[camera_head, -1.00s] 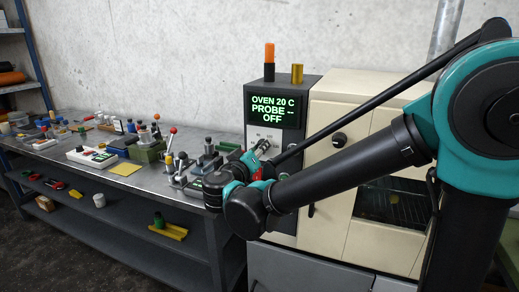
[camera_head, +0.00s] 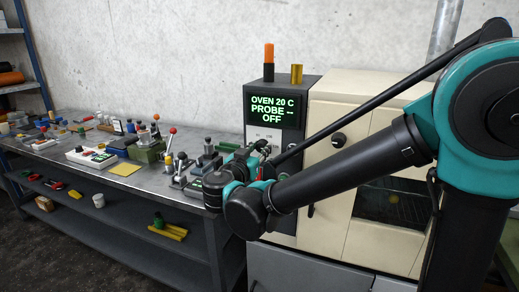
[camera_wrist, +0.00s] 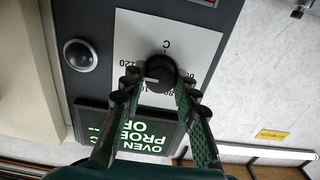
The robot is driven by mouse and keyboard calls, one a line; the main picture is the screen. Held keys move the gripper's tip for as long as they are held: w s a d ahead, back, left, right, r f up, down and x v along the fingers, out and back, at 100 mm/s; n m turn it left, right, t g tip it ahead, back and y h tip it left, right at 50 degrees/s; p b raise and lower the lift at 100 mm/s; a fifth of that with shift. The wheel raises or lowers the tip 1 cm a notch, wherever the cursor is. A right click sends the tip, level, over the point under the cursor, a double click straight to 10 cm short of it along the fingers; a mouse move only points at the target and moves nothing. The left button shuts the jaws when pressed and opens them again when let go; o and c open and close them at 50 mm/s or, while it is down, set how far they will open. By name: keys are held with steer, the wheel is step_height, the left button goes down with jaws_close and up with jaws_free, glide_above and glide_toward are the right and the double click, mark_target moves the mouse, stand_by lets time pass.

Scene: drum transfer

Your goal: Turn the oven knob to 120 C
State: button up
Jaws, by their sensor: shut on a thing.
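The black oven knob (camera_wrist: 161,68) sits on a white dial plate (camera_wrist: 196,42) printed with temperature numbers, 120 among them at its left in the wrist view. A pale pointer mark shows on the knob's lower left; its exact reading is unclear. My gripper (camera_wrist: 159,76) has its two fingers on either side of the knob and is shut on it. In the head view my gripper (camera_head: 260,152) is at the dial and largely hides the knob. The oven display (camera_head: 273,110) reads OVEN 20 C, PROBE --, OFF.
The cream oven (camera_head: 330,170) stands right of the panel, with a dark window. An orange cylinder (camera_head: 269,53) and a brass one (camera_head: 296,74) stand on top. The workbench (camera_head: 125,183) at left holds many small items.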

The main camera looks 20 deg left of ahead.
steer(key=shift+f, duration=0.1)
stand_by(0.3)
steer(key=o, duration=1.2)
steer(key=shift+c, duration=0.2)
steer(key=s, duration=1.2)
steer(key=shift+a, duration=0.45)
